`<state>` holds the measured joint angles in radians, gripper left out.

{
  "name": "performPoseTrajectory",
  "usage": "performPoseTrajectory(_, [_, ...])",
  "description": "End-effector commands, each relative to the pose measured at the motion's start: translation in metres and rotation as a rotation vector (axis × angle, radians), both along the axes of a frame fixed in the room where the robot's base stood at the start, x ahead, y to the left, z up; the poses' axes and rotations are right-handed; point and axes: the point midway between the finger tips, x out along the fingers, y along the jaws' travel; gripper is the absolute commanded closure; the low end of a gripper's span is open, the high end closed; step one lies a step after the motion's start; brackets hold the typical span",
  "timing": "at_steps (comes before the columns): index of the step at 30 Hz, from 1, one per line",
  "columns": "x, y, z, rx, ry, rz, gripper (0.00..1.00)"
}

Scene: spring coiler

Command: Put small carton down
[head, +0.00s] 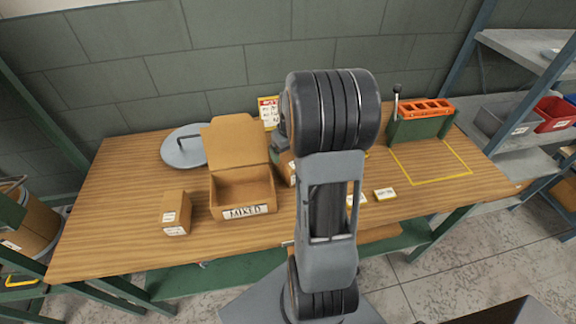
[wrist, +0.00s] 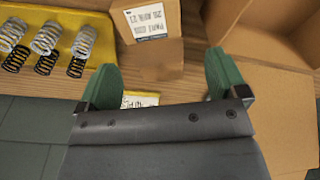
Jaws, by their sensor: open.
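A small brown carton (wrist: 151,45) with white printed labels stands on the wooden bench, upper middle of the wrist view. In the head view, part of a labelled carton (head: 291,169) shows just left of my arm and looks like the same one. My gripper (wrist: 161,68) has its green fingers spread wide with nothing between them. The fingertips are near the carton's edge; I cannot tell whether they touch it. In the head view my arm hides most of the gripper.
The open MIXED box (head: 243,211) stands left of that carton. Another small carton (head: 175,214) stands farther left, before a round grey lid (head: 184,147). A yellow tray (wrist: 47,64) holds several springs. An orange-topped green fixture (head: 420,122) stands right. The bench's right front is mostly clear.

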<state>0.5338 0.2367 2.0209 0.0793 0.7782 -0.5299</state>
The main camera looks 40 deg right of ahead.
Motion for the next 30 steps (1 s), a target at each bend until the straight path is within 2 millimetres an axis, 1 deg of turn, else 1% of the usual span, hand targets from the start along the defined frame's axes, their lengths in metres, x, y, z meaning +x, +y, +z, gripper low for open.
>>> performPoseTrajectory(3, [0.001, 0.000, -0.009, 0.001, 0.002, 0.000, 0.08])
performPoseTrajectory(8, [0.002, 0.000, -0.016, 0.001, 0.003, 0.000, 0.08])
performPoseTrajectory(15, [0.007, -0.005, -0.047, 0.002, 0.005, 0.000, 0.08])
performPoseTrajectory(18, [0.008, -0.005, -0.057, 0.001, 0.003, 0.000, 0.08])
performPoseTrajectory(22, [0.009, -0.005, -0.063, 0.000, 0.000, 0.000, 0.08])
performPoseTrajectory(28, [0.010, -0.005, -0.063, 0.000, 0.000, 0.000, 0.08])
performPoseTrajectory(29, [0.009, -0.005, -0.063, 0.000, 0.000, 0.000, 0.09])
performPoseTrajectory(30, [0.009, -0.005, -0.063, 0.000, 0.000, 0.000, 0.13])
